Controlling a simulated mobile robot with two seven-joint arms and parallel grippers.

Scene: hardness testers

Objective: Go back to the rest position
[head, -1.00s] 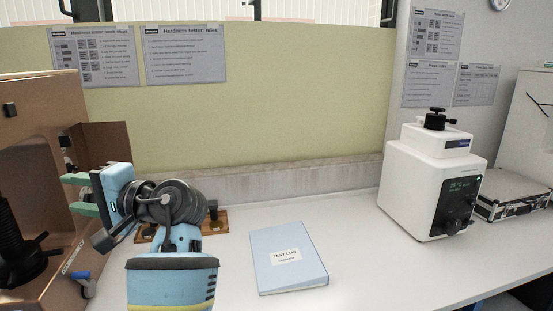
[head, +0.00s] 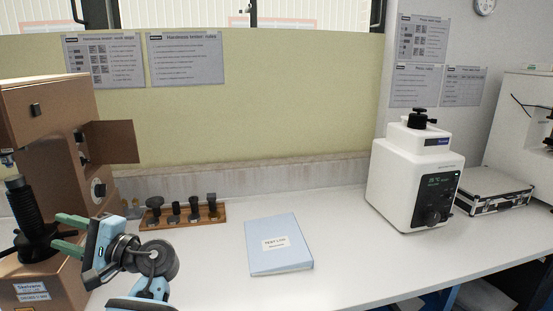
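My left gripper (head: 70,235) shows at the lower left in the head view. Its two green fingers point left towards the brown hardness tester (head: 45,150), in front of its black spindle (head: 30,215). The fingers are apart with a gap between them, and nothing shows in the gap. I cannot tell whether the fingertips touch the tester. My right gripper is not in view.
A wooden rack (head: 183,217) with several black holders stands behind my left arm. A blue test log binder (head: 279,246) lies mid-table. A white machine (head: 415,180) and a metal-edged case (head: 493,191) stand at the right. The table right of the binder is clear.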

